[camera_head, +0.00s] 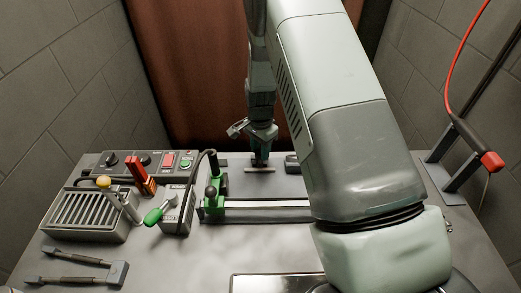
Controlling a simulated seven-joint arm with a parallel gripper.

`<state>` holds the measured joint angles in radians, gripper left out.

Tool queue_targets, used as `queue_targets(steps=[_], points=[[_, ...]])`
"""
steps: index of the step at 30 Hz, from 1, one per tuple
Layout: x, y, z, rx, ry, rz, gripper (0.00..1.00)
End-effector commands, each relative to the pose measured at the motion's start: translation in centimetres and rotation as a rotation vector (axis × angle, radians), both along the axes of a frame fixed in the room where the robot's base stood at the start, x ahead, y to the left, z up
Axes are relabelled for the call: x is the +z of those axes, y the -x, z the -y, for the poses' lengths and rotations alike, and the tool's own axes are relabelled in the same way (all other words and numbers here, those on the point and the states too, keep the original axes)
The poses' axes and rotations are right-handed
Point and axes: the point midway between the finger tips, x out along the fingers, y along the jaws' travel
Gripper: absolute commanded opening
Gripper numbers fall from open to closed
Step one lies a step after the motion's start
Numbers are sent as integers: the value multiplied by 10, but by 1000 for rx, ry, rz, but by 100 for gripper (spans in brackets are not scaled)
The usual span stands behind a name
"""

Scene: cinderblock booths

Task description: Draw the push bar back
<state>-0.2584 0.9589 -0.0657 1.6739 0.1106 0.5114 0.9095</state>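I cannot tell for sure which part is the push bar. My gripper (260,163) hangs pointing down behind the rail, left of my large arm link. A short pale strip (260,170) shows right under its tip; whether they touch is unclear. The fingers are too small and dark to tell open from shut. My arm hides the right part of the rail.
Left of the rail stand a grey box with a green-handled lever (154,215), a slatted box (88,212), a red lever (137,170) and a button panel (170,161). A red-cabled tool (491,161) hangs at right. Block walls flank the table.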

Motion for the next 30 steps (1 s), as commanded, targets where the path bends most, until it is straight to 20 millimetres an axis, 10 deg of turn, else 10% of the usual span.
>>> queue_targets(steps=[4,16,30], points=[[0,0,0,1,0,-1,58],[9,0,0,0,0,1,58],[94,0,0,1,-1,2,58]])
